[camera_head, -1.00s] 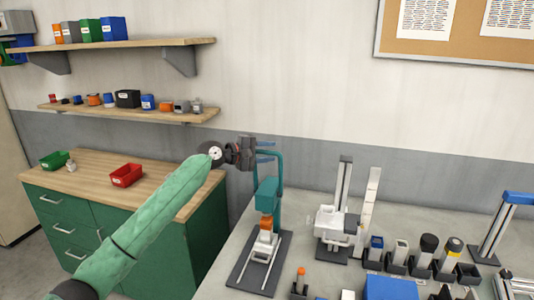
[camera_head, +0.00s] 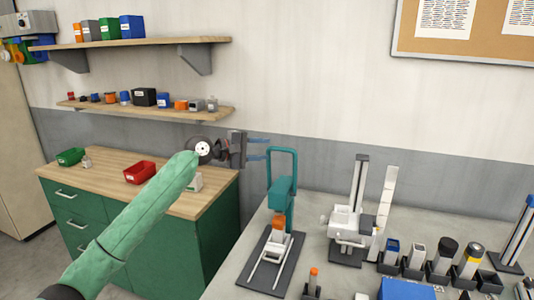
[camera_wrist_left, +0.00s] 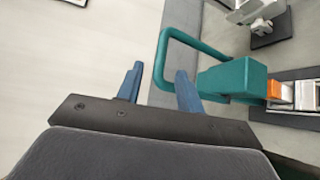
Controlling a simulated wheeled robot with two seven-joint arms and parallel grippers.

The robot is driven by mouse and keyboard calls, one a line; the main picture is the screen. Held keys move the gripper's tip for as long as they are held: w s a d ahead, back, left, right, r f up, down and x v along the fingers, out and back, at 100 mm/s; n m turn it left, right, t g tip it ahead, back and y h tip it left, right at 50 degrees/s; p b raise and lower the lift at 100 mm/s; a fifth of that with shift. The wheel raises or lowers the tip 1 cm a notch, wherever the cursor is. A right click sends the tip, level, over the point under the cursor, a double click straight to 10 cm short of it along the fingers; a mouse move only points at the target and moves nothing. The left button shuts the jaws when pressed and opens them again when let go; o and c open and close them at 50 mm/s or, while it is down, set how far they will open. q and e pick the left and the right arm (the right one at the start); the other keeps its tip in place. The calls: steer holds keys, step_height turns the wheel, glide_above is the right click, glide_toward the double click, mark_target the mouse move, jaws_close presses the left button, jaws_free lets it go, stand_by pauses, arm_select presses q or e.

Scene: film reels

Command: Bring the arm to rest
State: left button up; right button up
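My left gripper (camera_head: 258,149) is up in the air, left of and behind the teal press (camera_head: 284,193) in the head view. My left arm, in a green sleeve, reaches up from the lower left. My right gripper does not show in either view.
A green cabinet with a wooden top holds a red bin (camera_head: 139,172) and a green bin (camera_head: 71,157). Two wall shelves carry small boxes. On the grey bench stand a white stand device (camera_head: 350,222), several black holders and a blue box (camera_head: 404,289).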

arm_select(q)
steer(key=shift+s+a, duration=0.1)
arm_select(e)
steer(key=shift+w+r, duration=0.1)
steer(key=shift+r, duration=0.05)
